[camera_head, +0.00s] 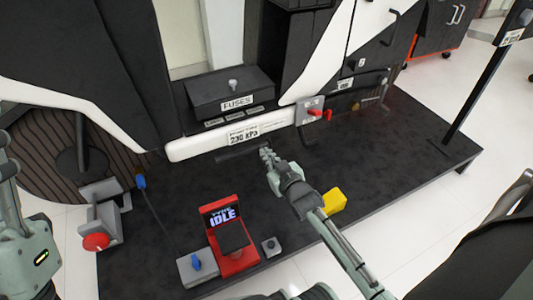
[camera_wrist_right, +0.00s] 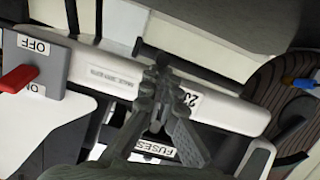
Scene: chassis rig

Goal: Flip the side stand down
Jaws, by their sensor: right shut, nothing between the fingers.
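A dark bar (camera_head: 242,151), which looks like the side stand, lies roughly level just below the white beam (camera_head: 200,146) with the 230 KPA label. My right gripper (camera_head: 267,154) is shut and empty, with its fingertips by the bar's right end. I cannot tell whether they touch it. In the right wrist view the shut fingers (camera_wrist_right: 162,62) are in front of the white beam (camera_wrist_right: 232,112), and a dark bar end (camera_wrist_right: 137,47) shows beside them. Part of my left arm is at the left edge; its fingers are not clear.
A red-lever switch box (camera_head: 310,108) and a FUSES box (camera_head: 230,90) are near the beam.

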